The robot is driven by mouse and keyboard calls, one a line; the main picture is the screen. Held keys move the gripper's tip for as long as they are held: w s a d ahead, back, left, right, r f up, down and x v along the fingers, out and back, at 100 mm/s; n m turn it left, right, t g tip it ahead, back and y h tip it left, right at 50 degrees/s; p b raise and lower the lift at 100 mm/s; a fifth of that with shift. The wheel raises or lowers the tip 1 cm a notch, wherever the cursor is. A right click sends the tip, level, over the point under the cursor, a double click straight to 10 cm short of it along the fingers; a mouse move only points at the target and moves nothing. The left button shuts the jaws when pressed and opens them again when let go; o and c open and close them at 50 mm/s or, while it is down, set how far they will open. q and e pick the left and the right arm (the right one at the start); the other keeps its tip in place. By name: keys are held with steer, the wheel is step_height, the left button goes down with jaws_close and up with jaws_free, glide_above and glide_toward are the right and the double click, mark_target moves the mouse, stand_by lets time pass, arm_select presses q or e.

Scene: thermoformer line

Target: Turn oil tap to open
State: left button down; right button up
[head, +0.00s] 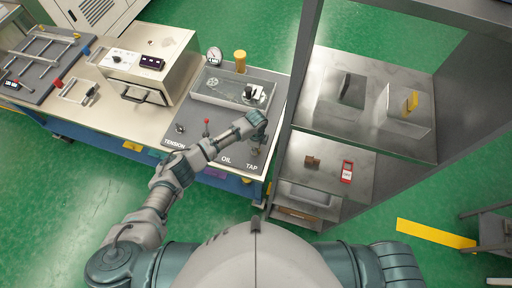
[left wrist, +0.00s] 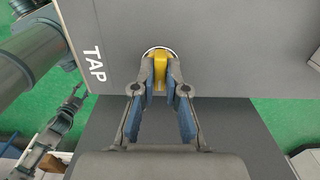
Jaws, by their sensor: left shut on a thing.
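The oil tap (left wrist: 160,66) shows in the left wrist view as a yellow handle on a round pale base, set in a dark grey panel beside the printed word TAP. My left gripper (left wrist: 160,88) is closed around the yellow handle, one finger on each side. In the head view my left gripper (head: 257,124) is over the right end of the dark panel (head: 206,150), above the words OIL and TAP. It hides the tap there. My right gripper is not in view.
A grey shelf unit (head: 362,100) stands close to the right of the panel. A red-knobbed lever (head: 206,124) and a clear-sided tray (head: 205,93) are on the bench. A gauge (head: 214,56) and yellow cylinder (head: 240,61) stand behind. Green floor is open at left.

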arm_select(q)
steer(key=shift+w+r, duration=0.1)
stand_by(0.3)
steer(key=c, duration=1.2)
jaws_free()
step_height(320, 180, up, 12)
